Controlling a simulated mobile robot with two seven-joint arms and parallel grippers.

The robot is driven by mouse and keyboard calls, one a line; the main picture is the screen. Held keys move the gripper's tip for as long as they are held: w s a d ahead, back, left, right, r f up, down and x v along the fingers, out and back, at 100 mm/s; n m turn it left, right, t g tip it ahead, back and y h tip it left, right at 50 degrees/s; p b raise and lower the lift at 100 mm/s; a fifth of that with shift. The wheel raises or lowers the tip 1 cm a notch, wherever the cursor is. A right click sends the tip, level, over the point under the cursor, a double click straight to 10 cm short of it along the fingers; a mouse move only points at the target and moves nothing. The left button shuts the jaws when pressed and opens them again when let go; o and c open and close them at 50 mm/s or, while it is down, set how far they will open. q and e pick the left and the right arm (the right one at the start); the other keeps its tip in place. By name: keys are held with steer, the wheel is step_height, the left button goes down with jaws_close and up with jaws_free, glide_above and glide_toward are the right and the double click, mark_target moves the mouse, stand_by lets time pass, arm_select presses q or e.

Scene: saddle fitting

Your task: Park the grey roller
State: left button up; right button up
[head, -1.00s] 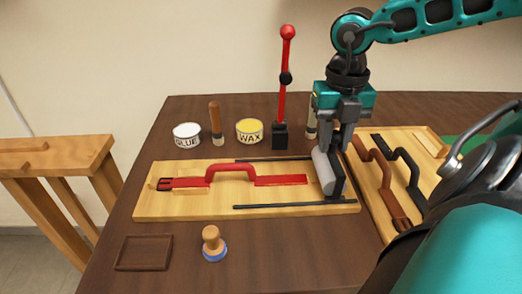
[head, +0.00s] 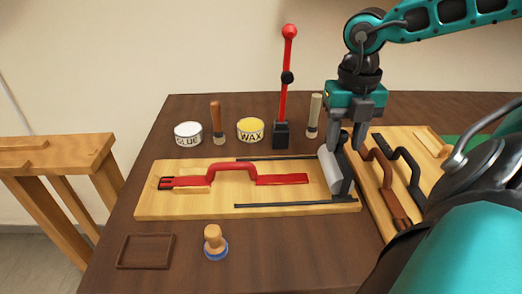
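The grey roller (head: 331,171), with a black frame and handle, rests at the right end of the pale wooden board (head: 160,208). It lies by the right ends of two black rails. My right gripper (head: 349,145) points down over the roller's black handle. Its fingers are spread, one on each side of the handle top, and look open. Whether a finger still touches the handle cannot be told. A red strap (head: 282,180) with a raised red handle lies along the board, left of the roller. My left gripper is not in view.
Behind the board stand a glue tin (head: 188,133), a wax tin (head: 250,130), a red-knobbed lever (head: 281,135) and two wooden-handled tools. A second board with brown and black straps (head: 388,190) lies close on the right. A brown tray (head: 146,252) and a stamp-like knob (head: 214,240) are in front.

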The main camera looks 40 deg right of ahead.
steer(key=shift+o, duration=1.2)
steer(key=shift+s+d, duration=0.15)
steer(key=shift+d, duration=0.05)
steer(key=shift+a, duration=0.1)
steer(key=shift+r, duration=0.1)
steer(key=shift+a+r+p, duration=0.1)
steer(key=shift+r+p, duration=2.1)
steer(key=shift+r, duration=0.75)
